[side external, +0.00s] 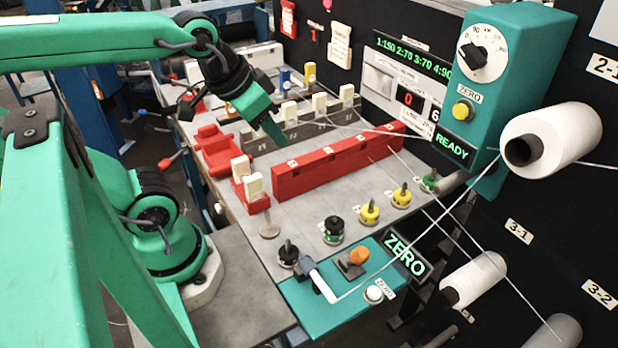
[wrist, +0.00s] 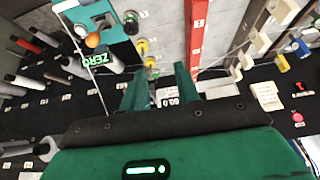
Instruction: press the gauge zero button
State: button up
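A teal plate (side external: 325,308) at the front of the table carries a small white round button (side external: 374,293) with a label beside it, an orange knob (side external: 359,256) and a display reading ZERO (side external: 405,255). A teal box (side external: 510,60) at upper right has a dial, a yellow button (side external: 463,110) under a ZERO label, and a READY display (side external: 454,148). My gripper (side external: 272,128) is above the far part of the table, well away from both buttons. In the wrist view its two fingers (wrist: 161,88) are apart and empty; the teal plate (wrist: 120,15) shows at upper left.
A long red block (side external: 340,160) lies across the table between my gripper and the teal plate. Black, yellow and green pegs (side external: 369,212) stand along the right. Threads run to white spools (side external: 560,138) on the dark panel. The grey surface left of the pegs is mostly clear.

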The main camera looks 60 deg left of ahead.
grip_shut()
dwell(1.2)
